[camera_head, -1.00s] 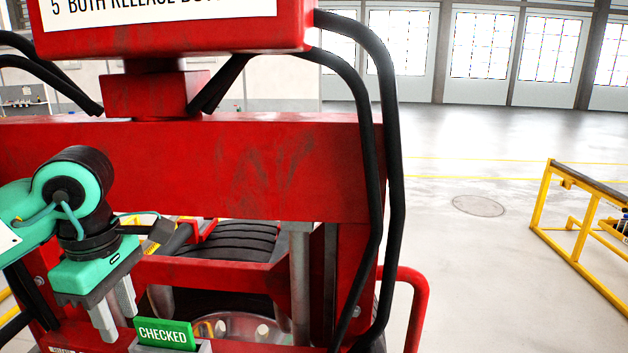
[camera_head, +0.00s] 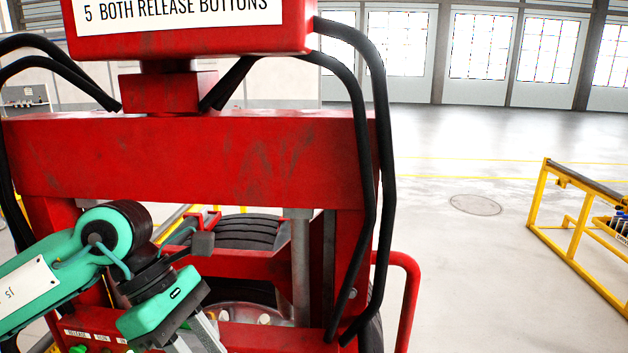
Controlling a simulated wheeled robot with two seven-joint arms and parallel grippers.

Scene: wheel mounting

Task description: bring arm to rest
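My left arm comes in from the left, and its teal wrist hangs in front of the red machine (camera_head: 190,160). My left gripper (camera_head: 203,340) points down at the bottom edge of the picture. Its grey fingers are partly cut off, so I cannot tell how far apart they are or whether anything is between them. The green CHECKED card does not show now. My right gripper is not in view.
A tire (camera_head: 248,232) sits inside the frame. A yellow rack (camera_head: 560,225) stands at right; the floor between is clear.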

